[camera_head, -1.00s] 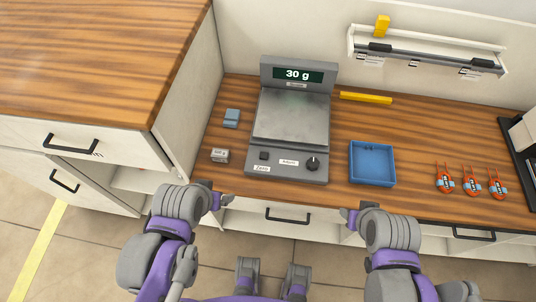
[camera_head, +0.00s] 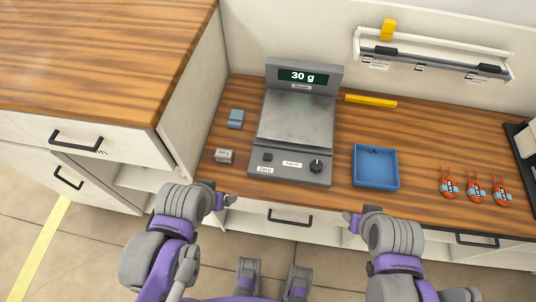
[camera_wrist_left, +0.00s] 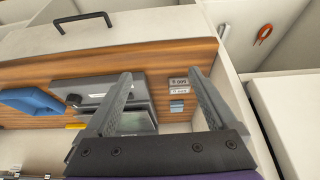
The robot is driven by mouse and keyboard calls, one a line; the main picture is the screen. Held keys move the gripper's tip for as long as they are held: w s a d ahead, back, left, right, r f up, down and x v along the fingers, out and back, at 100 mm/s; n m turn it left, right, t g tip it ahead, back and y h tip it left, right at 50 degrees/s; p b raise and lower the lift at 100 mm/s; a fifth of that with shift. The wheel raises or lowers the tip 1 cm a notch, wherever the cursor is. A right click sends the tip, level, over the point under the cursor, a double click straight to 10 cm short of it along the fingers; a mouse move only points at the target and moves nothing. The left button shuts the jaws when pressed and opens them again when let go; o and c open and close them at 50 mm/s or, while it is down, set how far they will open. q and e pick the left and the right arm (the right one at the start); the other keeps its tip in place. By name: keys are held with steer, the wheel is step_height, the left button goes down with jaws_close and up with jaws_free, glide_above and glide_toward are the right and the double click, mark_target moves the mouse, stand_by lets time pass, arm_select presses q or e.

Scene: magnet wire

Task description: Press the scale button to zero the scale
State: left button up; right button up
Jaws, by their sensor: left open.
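The grey scale (camera_head: 296,120) stands on the wooden counter, and its display (camera_head: 303,76) reads 30 g. Its pan is empty. A small dark square button (camera_head: 267,157) sits at the front left of its panel, above a label that seems to read Zero. A round black knob (camera_head: 316,166) is at the front right. My left gripper (camera_head: 222,196) is at the counter's front edge, left of and nearer than the scale, touching nothing I can see. In the left wrist view its two fingers (camera_wrist_left: 160,95) are apart and empty. My right gripper (camera_head: 350,218) is near the front edge; its fingers are too small to read.
A yellow bar (camera_head: 371,101) lies behind. A tall cabinet (camera_head: 189,95) borders the left.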

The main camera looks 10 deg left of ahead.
arm_select(q)
jaws_close()
stand_by(0.3)
stand_by(1.3)
